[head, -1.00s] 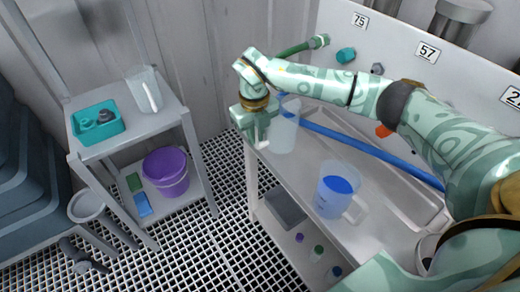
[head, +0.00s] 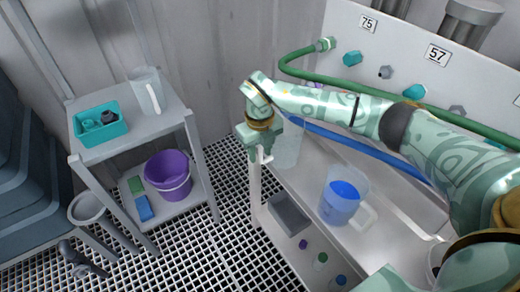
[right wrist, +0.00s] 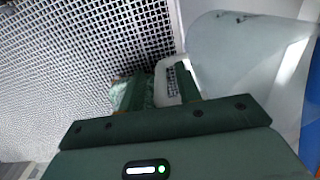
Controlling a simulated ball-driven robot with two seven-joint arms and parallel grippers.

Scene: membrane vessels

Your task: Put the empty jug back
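My right gripper (head: 262,157) is shut on the white handle (right wrist: 165,82) of a clear empty jug (head: 288,146). It holds the jug upright or nearly so by the left end of the bench. The jug's clear body (right wrist: 235,55) fills the upper right of the right wrist view, with the floor grating beyond the handle. I cannot tell how high the jug's base is above the bench. A second jug with blue liquid (head: 340,203) stands on the bench. Another clear jug (head: 146,90) stands on the left shelf's top. My left gripper is not in view.
The shelf (head: 127,150) also bears a teal tray (head: 122,128) and, below, a purple bucket (head: 168,176). A blue hose (head: 350,146) lies across the bench, and a green hose (head: 300,55) runs along the wall panel. Open floor grating (head: 225,225) separates shelf and bench.

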